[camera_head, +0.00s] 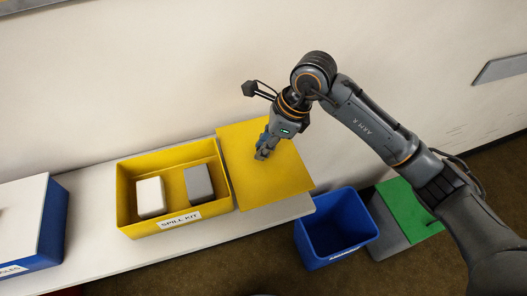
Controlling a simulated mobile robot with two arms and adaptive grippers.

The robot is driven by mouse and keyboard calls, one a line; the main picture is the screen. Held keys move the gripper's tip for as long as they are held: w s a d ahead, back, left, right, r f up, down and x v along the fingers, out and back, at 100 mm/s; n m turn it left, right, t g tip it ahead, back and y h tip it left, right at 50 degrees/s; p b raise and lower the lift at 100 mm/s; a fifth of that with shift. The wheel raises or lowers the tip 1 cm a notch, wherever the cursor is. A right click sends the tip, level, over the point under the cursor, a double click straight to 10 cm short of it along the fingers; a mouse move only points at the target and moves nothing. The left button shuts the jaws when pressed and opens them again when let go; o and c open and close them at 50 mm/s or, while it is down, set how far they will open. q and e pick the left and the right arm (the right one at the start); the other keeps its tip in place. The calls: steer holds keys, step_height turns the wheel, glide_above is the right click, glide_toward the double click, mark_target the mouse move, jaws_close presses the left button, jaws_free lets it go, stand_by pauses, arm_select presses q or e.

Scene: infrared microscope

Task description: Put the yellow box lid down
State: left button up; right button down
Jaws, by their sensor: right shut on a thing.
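The yellow box lid (280,187) is a flat yellow panel at the right end of the white shelf, just right of the open yellow box. My right gripper (263,154) is over the lid's upper middle and is shut on it; the fingertips are small and partly hidden. I cannot tell whether the lid rests on the shelf or hangs slightly above it. The yellow box (143,233), labelled "SPILL KIT", is open and holds a white block (150,197) and a grey block (199,185). My left gripper is not in view.
The white shelf (90,242) runs along the wall. A blue box with a white top (57,225) stands at the far left. A blue bin (337,228) and a grey bin with a green lid (411,212) stand on the floor to the right.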

steer(key=shift+f, duration=0.35)
steer(key=shift+w+f, duration=0.1)
steer(key=shift+f, duration=0.25)
step_height(320, 180, down, 3)
steer(key=shift+f+p, duration=0.1)
steer(key=shift+p, duration=0.4)
steer(key=shift+w, duration=0.1)
steer(key=c, duration=1.2)
jaws_free()
steer(key=shift+f, duration=0.1)
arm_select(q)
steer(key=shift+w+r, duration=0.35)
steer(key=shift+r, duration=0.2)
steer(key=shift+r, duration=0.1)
